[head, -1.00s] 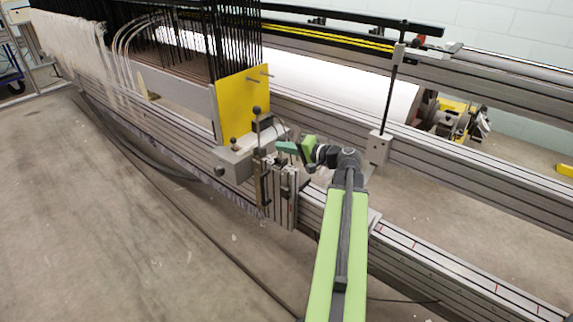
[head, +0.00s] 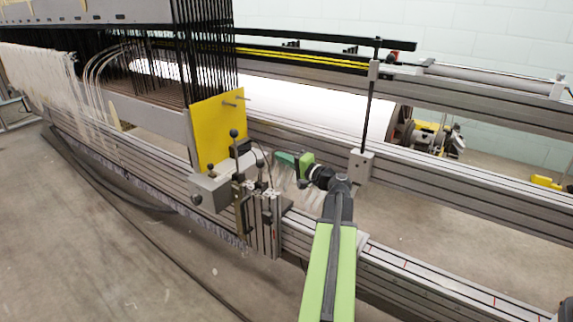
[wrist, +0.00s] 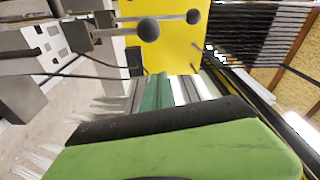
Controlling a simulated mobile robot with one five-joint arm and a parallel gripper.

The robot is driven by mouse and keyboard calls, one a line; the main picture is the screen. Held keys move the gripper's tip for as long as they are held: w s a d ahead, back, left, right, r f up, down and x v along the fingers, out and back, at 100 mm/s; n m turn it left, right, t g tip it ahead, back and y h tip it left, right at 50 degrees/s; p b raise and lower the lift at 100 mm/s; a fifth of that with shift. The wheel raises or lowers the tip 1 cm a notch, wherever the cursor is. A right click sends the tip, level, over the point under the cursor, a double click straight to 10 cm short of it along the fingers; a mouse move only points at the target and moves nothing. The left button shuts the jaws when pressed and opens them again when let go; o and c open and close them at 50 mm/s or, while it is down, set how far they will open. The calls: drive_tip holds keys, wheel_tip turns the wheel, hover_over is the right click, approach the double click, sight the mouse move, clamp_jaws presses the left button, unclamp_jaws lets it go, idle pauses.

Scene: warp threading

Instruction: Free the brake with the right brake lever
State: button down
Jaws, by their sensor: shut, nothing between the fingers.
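Dark ball-topped levers stand at the grey bracket (head: 213,192) beside the yellow plate (head: 214,125). The tallest lever's knob (head: 234,133) is in front of the plate's lower right edge. Another knob (head: 260,163) is lower and to its right. In the wrist view two ball knobs, a left one (wrist: 148,29) and a right one (wrist: 193,16), show near the top. I cannot tell for sure which is the right brake lever. My gripper (head: 280,158) is right of the knobs and apart from them. Its green fingers (wrist: 158,92) are shut and empty.
The slotted metal rail (head: 400,273) runs below my arm. An upright black rod on a grey block (head: 361,167) stands close to the right of my gripper. Dark vertical wires (head: 205,50) hang above the yellow plate. The floor (head: 80,240) at left is mostly clear.

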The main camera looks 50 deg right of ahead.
sight(261, 175)
drive_tip(key=shift+w+a+f+b, duration=0.15)
drive_tip(key=shift+w+a+b, duration=0.05)
drive_tip(key=shift+w+a, duration=0.6)
drive_tip(key=shift+w+a+f+b, duration=0.15)
drive_tip(key=shift+w+a, duration=0.4)
drive_tip(key=shift+a, duration=0.45)
